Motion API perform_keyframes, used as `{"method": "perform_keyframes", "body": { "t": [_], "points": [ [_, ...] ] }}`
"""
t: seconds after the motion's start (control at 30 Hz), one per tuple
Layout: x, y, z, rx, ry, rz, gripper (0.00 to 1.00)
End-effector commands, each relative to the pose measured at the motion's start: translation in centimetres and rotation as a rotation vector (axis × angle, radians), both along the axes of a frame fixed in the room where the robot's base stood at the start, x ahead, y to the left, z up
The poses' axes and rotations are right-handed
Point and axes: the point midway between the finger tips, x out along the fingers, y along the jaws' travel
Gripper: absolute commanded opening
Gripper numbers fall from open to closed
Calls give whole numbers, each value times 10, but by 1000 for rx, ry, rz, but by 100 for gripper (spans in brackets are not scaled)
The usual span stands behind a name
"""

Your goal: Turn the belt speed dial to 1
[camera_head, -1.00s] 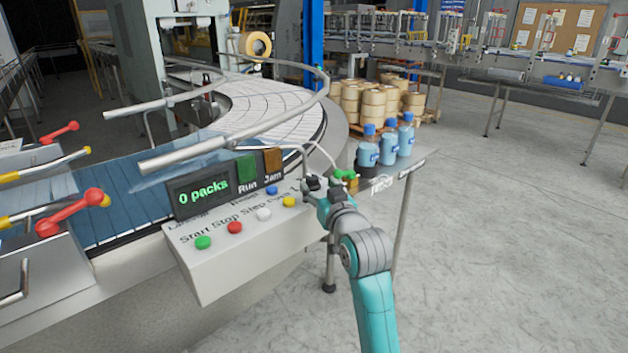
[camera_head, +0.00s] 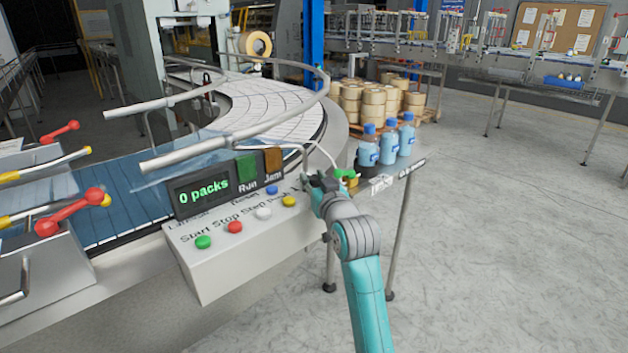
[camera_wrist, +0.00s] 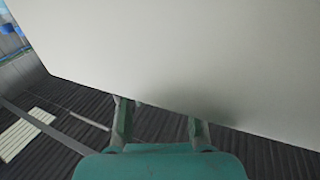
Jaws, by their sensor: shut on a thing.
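The white control box (camera_head: 235,272) stands beside the belt, with a display (camera_head: 203,191) reading "0 packs" and several coloured buttons on its sloped top. My gripper (camera_head: 313,184) is at the right end of this top, just right of the yellow button (camera_head: 289,201). The belt speed dial does not show; my gripper and wrist cover that end of the panel. In the wrist view, my two fingers (camera_wrist: 160,122) stand a little apart and their tips run out of sight at the edge of a plain pale surface (camera_wrist: 190,60). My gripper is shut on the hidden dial.
Green (camera_head: 204,242), red (camera_head: 235,227) and white (camera_head: 264,214) buttons line the panel's front. Blue-capped bottles (camera_head: 388,147) and a small green item (camera_head: 345,173) are just beyond my gripper. A curved guide rail (camera_head: 240,135) runs behind the box. Floor to the right is clear.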

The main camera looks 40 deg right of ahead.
Motion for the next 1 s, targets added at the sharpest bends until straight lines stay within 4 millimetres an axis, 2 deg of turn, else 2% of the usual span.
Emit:
{"method": "perform_keyframes", "body": {
  "t": [0.27,0.47,1.0],
  "points": [
    [0,-1,0,0,1,35,0],
    [-1,-4,0,1,0,123,0],
    [-1,-9,0,0,1,530,0]
  ]
}}
